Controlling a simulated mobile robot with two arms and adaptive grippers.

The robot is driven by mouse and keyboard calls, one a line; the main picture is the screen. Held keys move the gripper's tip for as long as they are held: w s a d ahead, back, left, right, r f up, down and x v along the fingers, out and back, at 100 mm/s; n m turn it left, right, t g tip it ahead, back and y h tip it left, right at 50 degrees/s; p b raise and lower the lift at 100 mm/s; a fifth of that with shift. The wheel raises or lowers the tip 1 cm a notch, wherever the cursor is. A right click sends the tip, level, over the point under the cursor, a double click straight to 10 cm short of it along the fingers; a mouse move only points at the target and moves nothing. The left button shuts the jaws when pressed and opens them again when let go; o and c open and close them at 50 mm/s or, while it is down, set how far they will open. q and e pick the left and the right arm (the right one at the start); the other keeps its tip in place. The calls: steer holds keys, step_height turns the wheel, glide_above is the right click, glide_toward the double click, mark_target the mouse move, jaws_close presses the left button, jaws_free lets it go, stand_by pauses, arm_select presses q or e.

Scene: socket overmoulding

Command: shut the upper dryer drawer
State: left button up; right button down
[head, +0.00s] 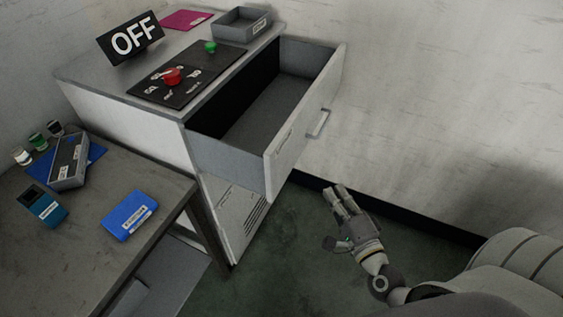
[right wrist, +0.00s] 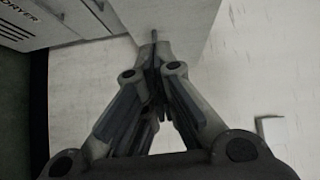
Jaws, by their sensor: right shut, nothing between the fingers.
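The upper dryer drawer (head: 300,142) stands pulled well out of the grey-white dryer (head: 130,122) in the head view. Its grey inside shows no contents, and its front carries a bar handle (head: 319,124). My right gripper (head: 340,192) is right of and below the drawer front in the picture, apart from it, with its fingers shut and empty. In the right wrist view the shut fingers (right wrist: 153,60) point toward a pale panel, likely the drawer front (right wrist: 175,22); I cannot tell the gap. The DRYER lettering (right wrist: 20,20) shows at upper left. My left gripper is out of view.
On the dryer top are an OFF sign (head: 131,38), a control panel with a red knob (head: 172,77), and a grey tray (head: 242,27). A table (head: 95,255) with a blue box (head: 129,215) stands at left. A wall (head: 430,100) bounds the right; the floor below is clear.

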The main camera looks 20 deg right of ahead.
steer(key=r, duration=0.1)
steer(key=p, duration=0.3)
glide_toward(296, 144)
steer(key=w+d, duration=0.1)
steer(key=d, duration=0.2)
steer(key=shift+w+a+p, duration=0.2)
steer(key=shift+w+a, duration=0.45)
steer(key=shift+w, duration=0.25)
steer(key=shift+w+a+p, duration=0.2)
steer(key=shift+w+a, duration=0.4)
steer(key=shift+w, duration=0.35)
